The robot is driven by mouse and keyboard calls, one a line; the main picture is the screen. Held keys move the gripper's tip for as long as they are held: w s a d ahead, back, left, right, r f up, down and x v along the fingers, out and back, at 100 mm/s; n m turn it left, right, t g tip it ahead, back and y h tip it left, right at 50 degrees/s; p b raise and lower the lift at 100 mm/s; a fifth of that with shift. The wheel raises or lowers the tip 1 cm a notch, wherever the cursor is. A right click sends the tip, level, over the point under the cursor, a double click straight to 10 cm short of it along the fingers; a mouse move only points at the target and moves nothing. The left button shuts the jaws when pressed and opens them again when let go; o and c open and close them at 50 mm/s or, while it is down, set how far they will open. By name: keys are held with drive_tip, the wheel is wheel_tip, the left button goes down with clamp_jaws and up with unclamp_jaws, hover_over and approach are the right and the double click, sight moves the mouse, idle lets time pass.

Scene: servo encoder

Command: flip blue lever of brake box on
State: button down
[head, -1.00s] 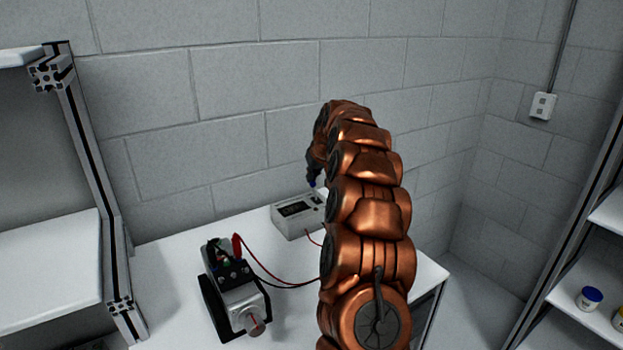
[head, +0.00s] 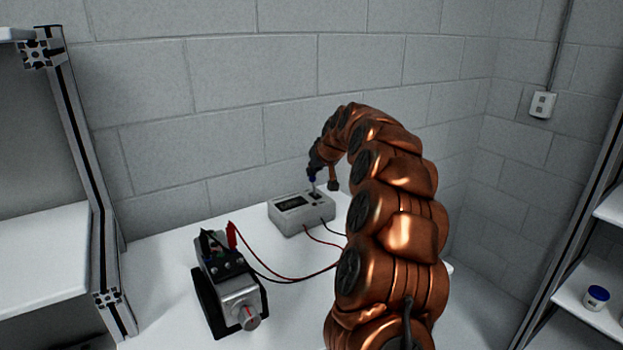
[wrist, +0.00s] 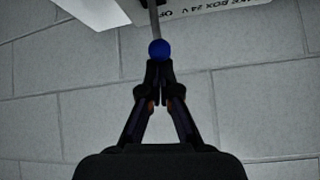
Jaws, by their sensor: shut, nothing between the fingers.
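The brake box (head: 300,213) is a light grey case with a dark display, standing on the white table near the wall. It shows upside down at the top of the wrist view (wrist: 235,14). Its lever has a round blue knob (wrist: 159,49) on a grey metal stem. My gripper (wrist: 160,66) is shut and empty, its fingertips right at the knob; whether they touch it I cannot tell. In the head view my gripper (head: 312,180) is over the right part of the box, and the knob is small there.
A motor unit (head: 234,285) with red and black cables stands at the front left of the white table (head: 165,240). The cables run to the box side. A shelf frame (head: 90,180) stands at left, and another shelf (head: 590,290) at right.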

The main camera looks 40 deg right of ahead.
drive_tip(key=shift+s+a+f+t+b, duration=0.15)
drive_tip(key=shift+s+t+b, duration=0.7)
drive_tip(key=shift+b, duration=1.5)
drive_tip(key=shift+s+f+t+b, duration=0.4)
drive_tip(key=shift+t+b, duration=0.75)
drive_tip(key=shift+b, duration=1.15)
drive_tip(key=s+t+b, duration=0.1)
drive_tip(key=b, duration=0.3)
drive_tip(key=shift+s, duration=0.1)
drive_tip(key=shift+r+p, duration=0.45)
drive_tip(key=shift+r, duration=0.05)
drive_tip(key=shift+b+x, duration=0.3)
drive_tip(key=shift+x, duration=0.55)
drive_tip(key=shift+w+d+r+p, duration=0.25)
drive_tip(key=shift+w+r, duration=0.2)
drive_tip(key=shift+r, duration=0.4)
drive_tip(key=shift+w+d+r+p, duration=0.15)
drive_tip(key=shift+w+r+p, duration=0.25)
drive_tip(key=shift+r, duration=0.4)
drive_tip(key=f+v, duration=0.2)
drive_tip(key=v, duration=0.7)
drive_tip(key=shift+b+v, duration=0.35)
drive_tip(key=shift+v, duration=0.4)
